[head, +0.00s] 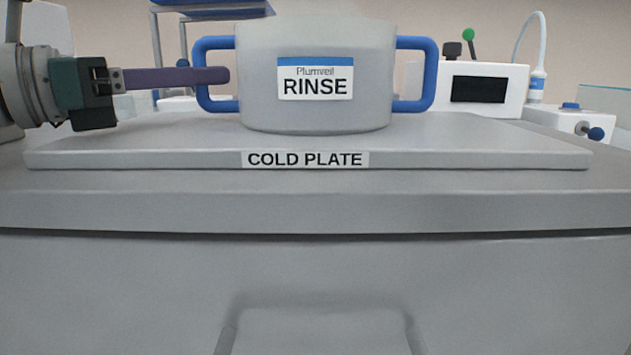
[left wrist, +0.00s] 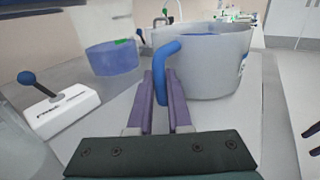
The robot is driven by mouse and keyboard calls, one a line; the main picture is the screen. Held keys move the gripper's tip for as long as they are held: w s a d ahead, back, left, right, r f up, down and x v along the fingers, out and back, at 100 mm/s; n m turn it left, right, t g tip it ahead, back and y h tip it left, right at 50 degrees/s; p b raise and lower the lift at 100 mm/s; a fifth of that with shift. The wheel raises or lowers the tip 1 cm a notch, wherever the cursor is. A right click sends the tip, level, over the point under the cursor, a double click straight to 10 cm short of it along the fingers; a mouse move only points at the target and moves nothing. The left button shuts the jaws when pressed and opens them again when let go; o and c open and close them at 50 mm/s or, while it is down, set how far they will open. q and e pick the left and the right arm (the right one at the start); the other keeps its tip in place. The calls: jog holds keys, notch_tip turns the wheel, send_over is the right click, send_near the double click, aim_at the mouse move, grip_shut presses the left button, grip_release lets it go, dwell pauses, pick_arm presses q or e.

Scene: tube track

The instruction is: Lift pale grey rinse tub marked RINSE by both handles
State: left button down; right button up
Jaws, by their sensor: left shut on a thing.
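The pale grey rinse tub (head: 315,115), labelled RINSE, stands upright on the cold plate (head: 420,160) in the head view. It has a blue left handle (head: 215,43) and a blue right handle (head: 430,75). My left gripper (head: 222,76) reaches in from the left, its purple fingers level across the upright bar of the left handle. In the left wrist view, the fingers (left wrist: 163,88) are closed around the blue handle (left wrist: 160,62) beside the tub wall (left wrist: 205,85).
A white device with a dark screen (head: 479,89) stands behind the tub at right. In the left wrist view, a blue container (left wrist: 113,58) and a white device with a blue-knobbed lever (left wrist: 65,112) stand nearby. The cold plate is bare around the tub.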

pick_arm(q)
jog(key=c, duration=1.2)
grip_release()
jog(key=shift+r, duration=0.3)
jog(key=o, duration=0.4)
jog(key=shift+f, duration=0.25)
